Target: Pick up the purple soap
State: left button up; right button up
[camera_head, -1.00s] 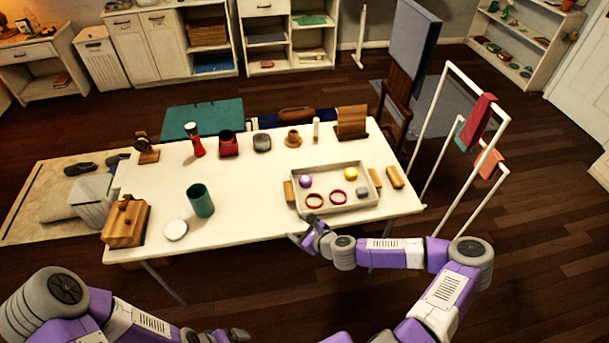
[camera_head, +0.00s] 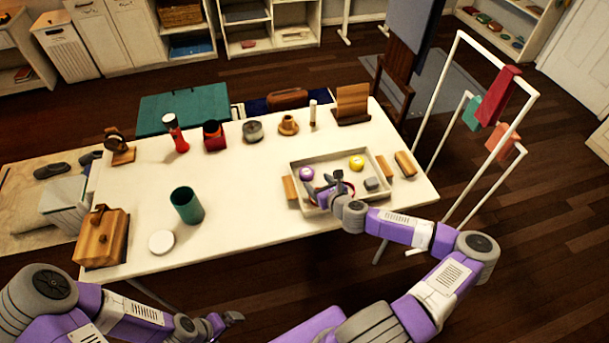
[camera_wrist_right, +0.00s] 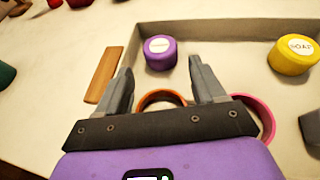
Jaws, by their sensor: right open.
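The purple soap (camera_head: 306,174) is a small round puck with a pale label on top, lying in the left back part of the shallow tray (camera_head: 345,154). In the right wrist view the purple soap (camera_wrist_right: 160,53) lies ahead of the fingertips, between their lines and apart from them. My right gripper (camera_head: 326,177) is over the tray, open and empty; its two fingers (camera_wrist_right: 158,78) show in the wrist view. My left gripper (camera_head: 232,318) is low at the bottom of the head view, away from the table, its jaws too small to read.
The tray also holds a yellow soap (camera_head: 356,163), a grey block (camera_head: 371,184) and two rings, an orange ring (camera_wrist_right: 160,98) and a pink ring (camera_wrist_right: 262,112), partly under my right gripper. Wooden blocks (camera_head: 290,188) flank the tray. A green cup (camera_head: 187,206) stands further left.

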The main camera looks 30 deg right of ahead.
aim_at(307, 171)
jog(key=b+x, duration=0.1)
jog(key=x, duration=0.6)
jog(key=shift+w+r+b, duration=0.1)
jog(key=shift+b, duration=0.25)
jog(key=shift+c, duration=0.3)
jog(key=c, duration=0.8)
jog(key=shift+r, duration=0.1)
